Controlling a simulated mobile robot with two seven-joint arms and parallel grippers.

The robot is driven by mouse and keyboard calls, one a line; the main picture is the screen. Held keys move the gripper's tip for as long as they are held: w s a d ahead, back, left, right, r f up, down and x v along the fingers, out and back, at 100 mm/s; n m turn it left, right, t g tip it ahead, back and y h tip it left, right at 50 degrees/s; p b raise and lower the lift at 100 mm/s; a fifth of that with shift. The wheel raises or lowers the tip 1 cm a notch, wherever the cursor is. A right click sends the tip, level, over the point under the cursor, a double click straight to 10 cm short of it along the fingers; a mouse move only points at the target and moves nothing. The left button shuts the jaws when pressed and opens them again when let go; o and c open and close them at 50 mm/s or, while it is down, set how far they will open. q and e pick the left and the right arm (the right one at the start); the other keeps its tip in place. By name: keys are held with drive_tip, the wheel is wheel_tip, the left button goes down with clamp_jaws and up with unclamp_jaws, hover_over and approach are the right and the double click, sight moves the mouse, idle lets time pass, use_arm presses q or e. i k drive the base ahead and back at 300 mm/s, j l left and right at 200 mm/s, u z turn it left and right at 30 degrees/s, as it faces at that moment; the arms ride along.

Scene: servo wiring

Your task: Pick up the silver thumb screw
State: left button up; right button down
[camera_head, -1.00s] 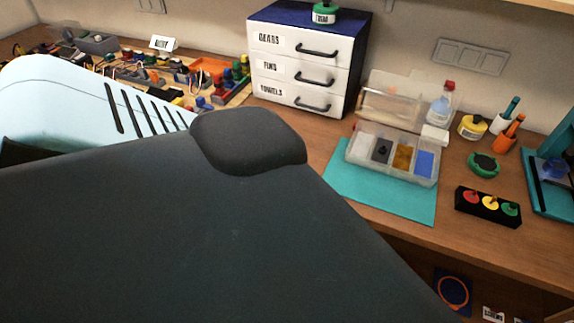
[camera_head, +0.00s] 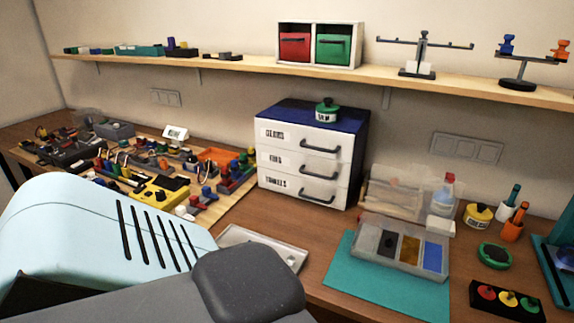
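I cannot make out a silver thumb screw in the head view; it may be too small to tell or hidden. A wiring board (camera_head: 215,208) crowded with small parts lies on the left of the bench. A white tray (camera_head: 290,253) sits in front of it, partly hidden. A clear compartment box (camera_head: 372,223) with black, amber and blue contents stands on a teal mat (camera_head: 340,283). My light blue and dark grey arm parts cover the lower left. Neither gripper shows.
A white drawer cabinet (camera_head: 284,160) with a blue top stands at the back middle. A shelf (camera_head: 240,68) above holds red and green bins and two balance scales. A black box with three coloured buttons (camera_head: 506,301) is at the lower right. Bottles and pen cups stand right.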

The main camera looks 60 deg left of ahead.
sight(291, 260)
drive_tip(key=u, duration=1.25)
drive_tip(key=i+j+u, duration=0.25)
drive_tip(key=i+j, duration=0.1)
drive_tip(key=z, duration=1.25)
drive_tip(key=k+j+z, duration=0.1)
drive_tip(key=z, duration=0.25)
drive_tip(key=k+j, duration=0.2)
drive_tip(key=j, duration=0.2)
drive_tip(key=k+j, duration=0.2)
drive_tip(key=j, duration=0.25)
drive_tip(key=k+j, duration=0.2)
drive_tip(key=j, duration=0.2)
